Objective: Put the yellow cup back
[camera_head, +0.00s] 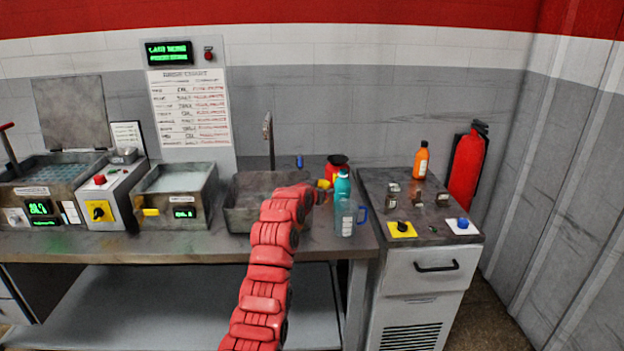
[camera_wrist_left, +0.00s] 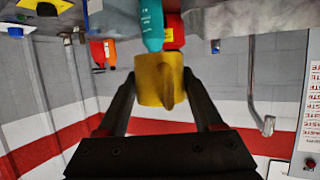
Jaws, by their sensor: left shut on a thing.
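The yellow cup (camera_wrist_left: 150,82) sits between the two black fingers of my left gripper (camera_wrist_left: 160,95) in the left wrist view, which is upside down. The fingers are shut on its sides, and its handle faces the camera. In the head view only a small yellow part of the cup (camera_head: 324,184) shows past the end of my red left arm, at the back of the counter right of the sink. The left fingers are mostly hidden there. I cannot tell whether the cup touches the counter. My right gripper is in neither view.
A teal bottle (camera_head: 342,187), a clear jug with a blue handle (camera_head: 345,220) and a red container (camera_head: 337,164) stand close to the cup. The sink (camera_head: 240,216) and its faucet (camera_head: 268,130) are left of it. An orange bottle (camera_head: 421,160) stands on the right cabinet.

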